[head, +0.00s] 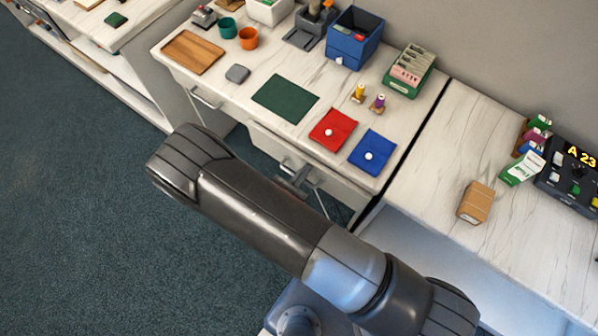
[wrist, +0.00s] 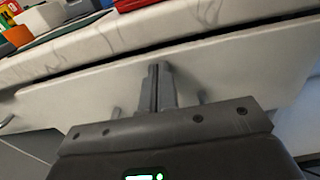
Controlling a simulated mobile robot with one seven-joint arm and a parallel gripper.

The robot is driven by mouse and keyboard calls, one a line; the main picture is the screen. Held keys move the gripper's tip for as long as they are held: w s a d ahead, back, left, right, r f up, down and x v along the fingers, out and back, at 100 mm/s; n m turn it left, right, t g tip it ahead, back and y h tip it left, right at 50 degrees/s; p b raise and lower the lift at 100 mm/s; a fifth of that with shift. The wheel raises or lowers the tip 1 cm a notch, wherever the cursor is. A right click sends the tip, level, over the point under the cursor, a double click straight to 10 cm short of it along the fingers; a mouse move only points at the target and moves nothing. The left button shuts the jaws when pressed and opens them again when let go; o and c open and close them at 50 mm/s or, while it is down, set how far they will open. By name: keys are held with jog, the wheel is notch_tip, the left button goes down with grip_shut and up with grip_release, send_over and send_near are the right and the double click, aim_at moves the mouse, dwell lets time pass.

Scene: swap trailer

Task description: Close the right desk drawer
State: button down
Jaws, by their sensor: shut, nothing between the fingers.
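The right desk drawer (head: 337,187) has a pale front below the desk's front edge; my arm hides part of it in the head view. In the wrist view the drawer front (wrist: 245,65) spans the picture, with a dark gap between its top and the desktop edge. I cannot tell exactly how far out it stands. My gripper (head: 299,176) is shut and empty at the drawer's handle. In the wrist view its fingers (wrist: 158,75) point at the drawer front, between two handle posts partly hidden by the gripper body. Whether the fingertips touch the front is unclear.
The left drawer's handle (head: 205,98) shows further left. The desktop holds a green mat (head: 285,99), red pouch (head: 333,128), blue pouch (head: 372,152) and blue box (head: 353,38). A counter with a brown box (head: 475,203) adjoins at right. Carpet (head: 80,200) at left is clear.

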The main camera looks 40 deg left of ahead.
aim_at(314, 159)
jog(key=shift+w+r, duration=0.1)
jog(key=shift+w, duration=2.65)
jog(key=s, duration=1.5)
